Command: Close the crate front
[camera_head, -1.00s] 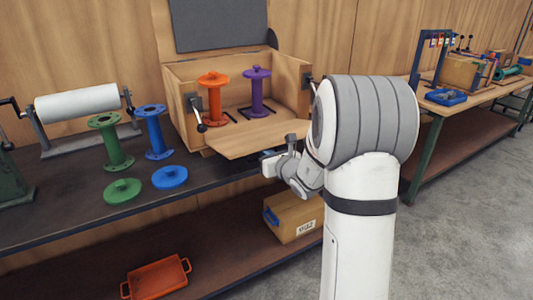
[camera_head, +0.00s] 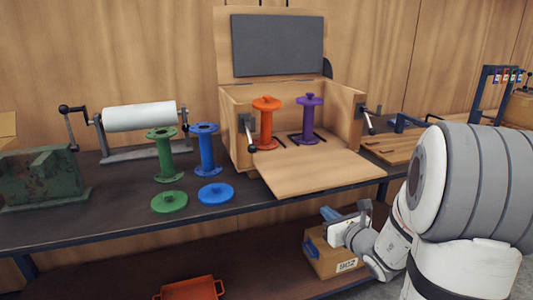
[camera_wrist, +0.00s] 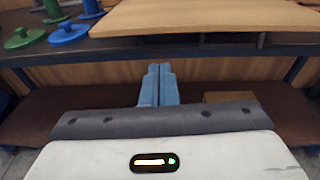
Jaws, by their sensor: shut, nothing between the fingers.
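The wooden crate (camera_head: 345,98) stands on the dark bench with its lid raised at the back. Its front panel (camera_head: 312,170) is folded down and lies out flat, reaching past the bench's front edge. The panel also shows at the top of the wrist view (camera_wrist: 205,16). An orange flanged spool (camera_head: 266,123) and a purple one (camera_head: 309,119) stand upright inside. A black-handled lever sits at each front side, left (camera_head: 249,132) and right (camera_head: 367,118). My gripper (camera_head: 328,213) is shut and empty, below the panel and in front of the bench; its blue fingers (camera_wrist: 159,72) touch each other.
Green (camera_head: 162,157) and blue (camera_head: 206,150) flanged pipes stand left of the crate, with loose green (camera_head: 169,201) and blue (camera_head: 216,193) discs before them. A cardboard box (camera_head: 333,257) and an orange tray (camera_head: 192,289) are on the lower shelf, the box close to my gripper.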

